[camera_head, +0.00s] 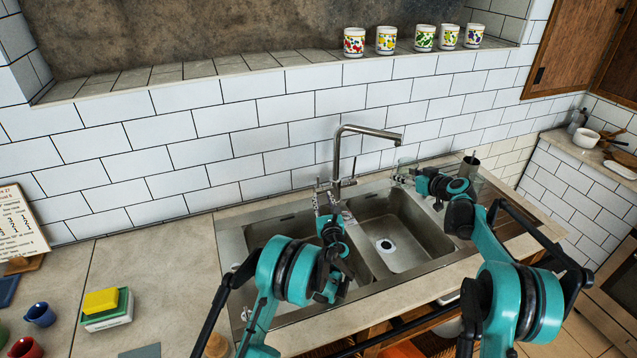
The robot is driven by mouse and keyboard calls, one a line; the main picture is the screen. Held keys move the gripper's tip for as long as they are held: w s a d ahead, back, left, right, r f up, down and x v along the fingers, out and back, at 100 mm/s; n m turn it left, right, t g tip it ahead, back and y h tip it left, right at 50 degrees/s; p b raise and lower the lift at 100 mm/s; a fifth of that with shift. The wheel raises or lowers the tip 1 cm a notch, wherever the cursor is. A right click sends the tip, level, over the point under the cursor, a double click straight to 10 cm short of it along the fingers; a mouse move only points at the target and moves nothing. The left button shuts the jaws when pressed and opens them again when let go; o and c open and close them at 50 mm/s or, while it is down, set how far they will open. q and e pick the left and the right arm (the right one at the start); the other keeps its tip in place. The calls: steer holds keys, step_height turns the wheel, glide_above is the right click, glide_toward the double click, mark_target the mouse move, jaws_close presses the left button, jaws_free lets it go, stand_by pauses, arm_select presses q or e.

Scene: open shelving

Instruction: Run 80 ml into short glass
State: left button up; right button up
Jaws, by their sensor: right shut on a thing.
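The steel faucet (338,152) stands behind the double sink (402,262), its spout reaching right over the right basin. My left gripper (325,192) points up beside the faucet's base, close to its lever; I cannot tell whether it touches it or how far its fingers are apart. My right gripper (399,176) is at the back right of the sink, below the spout's end. It is shut on a small clear glass (407,164), which is hard to make out and partly hidden by the fingers. I cannot make out any water stream or level.
A grey cup (469,167) stands right of the sink, behind my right arm. Several patterned mugs (425,38) line the ledge. A yellow sponge (101,301) on a box, a blue cup (40,314) and a red cup (25,347) are at the left. The left counter's middle is clear.

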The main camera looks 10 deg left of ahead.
mark_target(318, 180)
arm_select(q)
steer(key=x, duration=1.2)
jaws_close()
